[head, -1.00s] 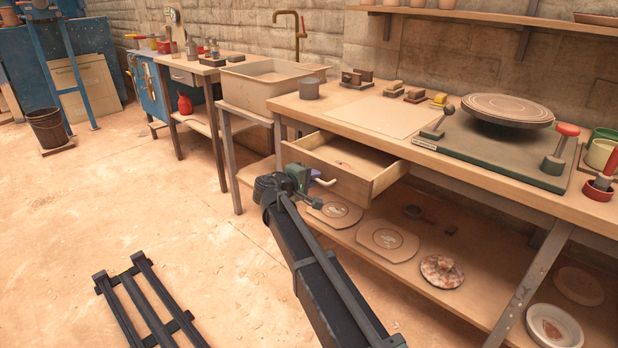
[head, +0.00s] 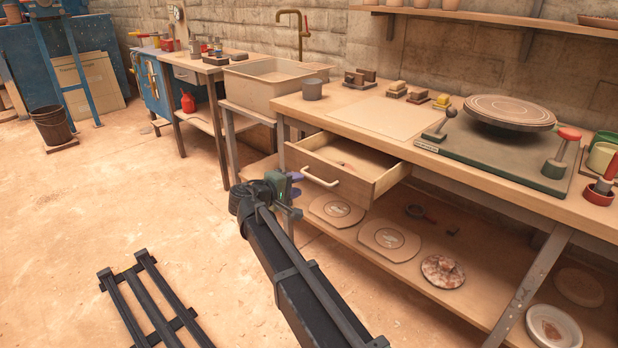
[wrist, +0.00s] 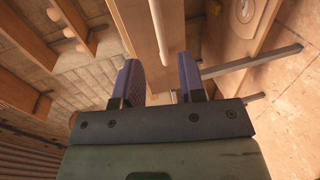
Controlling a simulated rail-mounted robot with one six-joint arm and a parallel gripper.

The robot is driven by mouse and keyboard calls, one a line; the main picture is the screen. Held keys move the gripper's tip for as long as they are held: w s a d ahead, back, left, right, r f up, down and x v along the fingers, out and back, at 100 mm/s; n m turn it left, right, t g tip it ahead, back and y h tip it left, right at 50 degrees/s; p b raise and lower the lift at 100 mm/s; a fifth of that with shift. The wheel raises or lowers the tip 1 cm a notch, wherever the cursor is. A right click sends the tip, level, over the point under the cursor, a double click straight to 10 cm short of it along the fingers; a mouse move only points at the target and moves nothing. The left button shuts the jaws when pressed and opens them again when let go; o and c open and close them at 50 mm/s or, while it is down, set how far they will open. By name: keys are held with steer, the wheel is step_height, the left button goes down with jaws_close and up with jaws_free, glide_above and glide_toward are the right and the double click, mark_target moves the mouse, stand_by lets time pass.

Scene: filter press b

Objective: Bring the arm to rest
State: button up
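My gripper (head: 295,186) is in front of the workbench, just left of and below the open drawer (head: 345,178). The drawer is pulled out from under the bench top, with its pale bar handle (head: 320,177) on the front. In the wrist view my gripper (wrist: 161,82) shows two purple fingers, spread apart with nothing between them. The pale handle (wrist: 160,30) appears beyond the fingertips, apart from them. My dark arm reaches up from the bottom of the head view.
The workbench (head: 480,187) carries a turntable (head: 510,112) and small tools. Its lower shelf (head: 440,312) holds plates and boards. A sink (head: 268,82) stands at the bench's left end. A dark slatted rack (head: 150,300) lies at lower left. The floor at left is mostly clear.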

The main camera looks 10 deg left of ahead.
steer(key=shift+v, duration=1.2)
steer(key=s+d+f+m+g+y, duration=0.2)
steer(key=s+d+f+m+g, duration=0.1)
steer(key=s+d+f+g, duration=0.35)
steer(key=s+d+f+m+g+y, duration=0.25)
steer(key=s+d+f, duration=0.35)
steer(key=d, duration=0.4)
steer(key=s+d+f+m+g+y, duration=0.1)
steer(key=s+d+m+g+y, duration=0.15)
steer(key=s+d, duration=0.55)
steer(key=s+d+m+g+y, duration=0.1)
steer(key=s+d+m+g, duration=0.3)
steer(key=d, duration=0.8)
step_height(320, 180, up, 28)
steer(key=t+p, duration=0.2)
steer(key=p, duration=2.6)
steer(key=shift+d+n, duration=0.3)
steer(key=shift+d, duration=0.15)
